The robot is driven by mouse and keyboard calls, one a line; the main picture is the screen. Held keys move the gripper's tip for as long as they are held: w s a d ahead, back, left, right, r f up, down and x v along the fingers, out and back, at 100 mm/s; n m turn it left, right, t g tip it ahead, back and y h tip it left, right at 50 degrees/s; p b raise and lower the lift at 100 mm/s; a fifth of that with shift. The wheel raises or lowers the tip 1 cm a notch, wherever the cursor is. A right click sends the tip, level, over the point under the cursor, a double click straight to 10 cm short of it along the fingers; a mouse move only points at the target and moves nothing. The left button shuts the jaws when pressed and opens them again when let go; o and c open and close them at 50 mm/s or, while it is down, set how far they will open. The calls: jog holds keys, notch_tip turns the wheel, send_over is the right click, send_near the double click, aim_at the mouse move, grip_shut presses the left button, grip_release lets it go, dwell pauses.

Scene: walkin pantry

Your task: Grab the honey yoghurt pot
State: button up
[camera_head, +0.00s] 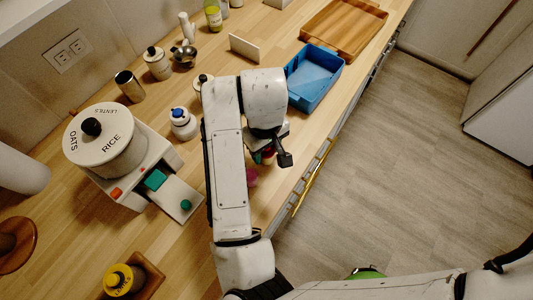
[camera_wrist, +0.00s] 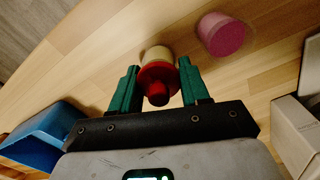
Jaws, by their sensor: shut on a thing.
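My gripper (camera_wrist: 159,68) has its green fingers shut on a small cream pot (camera_wrist: 157,54) with a red flange and red knob, seen in the wrist view. The pot sits between the fingertips over the wooden counter. No label is legible, so I cannot tell whether it is the honey yoghurt pot. A pink tapered pot (camera_wrist: 222,35) stands just right of it, apart from the fingers. In the head view the pink pot (camera_head: 252,177) shows beside my arm, and my gripper (camera_head: 263,156) is mostly hidden by the arm.
A blue bin (camera_head: 318,75) and a wooden tray (camera_head: 343,25) lie along the counter's right edge. A white dispenser (camera_head: 120,155) marked rice, oats and lentils stands left. A blue-topped white bottle (camera_head: 183,123) and steel cup (camera_head: 129,86) are behind. Floor is clear at right.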

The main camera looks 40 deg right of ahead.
grip_shut()
